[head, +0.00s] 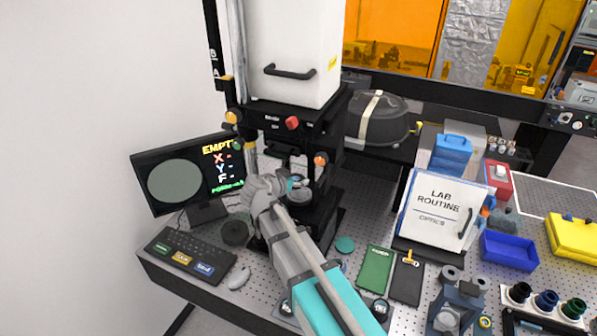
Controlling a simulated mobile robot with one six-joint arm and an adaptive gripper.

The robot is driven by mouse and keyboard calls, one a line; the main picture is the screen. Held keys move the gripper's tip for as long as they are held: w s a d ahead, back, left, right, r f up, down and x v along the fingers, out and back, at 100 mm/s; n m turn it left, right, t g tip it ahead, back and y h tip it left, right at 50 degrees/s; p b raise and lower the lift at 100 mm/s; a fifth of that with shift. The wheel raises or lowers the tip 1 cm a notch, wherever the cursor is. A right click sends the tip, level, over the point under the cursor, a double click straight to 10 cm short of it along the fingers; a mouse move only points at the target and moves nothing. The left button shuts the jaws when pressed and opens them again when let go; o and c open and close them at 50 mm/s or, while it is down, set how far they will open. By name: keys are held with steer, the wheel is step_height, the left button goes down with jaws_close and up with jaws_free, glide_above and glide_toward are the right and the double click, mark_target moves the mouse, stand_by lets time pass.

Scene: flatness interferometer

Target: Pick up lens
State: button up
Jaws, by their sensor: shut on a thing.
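My gripper (293,184) reaches into the open bay of the interferometer (294,65). It is shut on a small pale, teal-tinted piece, which looks like the lens (301,183). The lens is at or just above the round stage (299,198) in the bay. My wrist and fingers hide part of both, and I cannot tell whether the lens touches the stage.
A monitor (187,178) reading EMPTY and a keyboard (192,255) stand to the left. A black instrument column borders the bay. A LAB ROUTINE board (438,212), green pad (375,268), dark pad (407,279) and blue bin (509,250) are to the right.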

steer(key=s+r+p, duration=0.2)
steer(key=s+r, duration=0.1)
steer(key=s, duration=0.4)
steer(key=shift+a, duration=0.3)
steer(key=shift+s, duration=0.15)
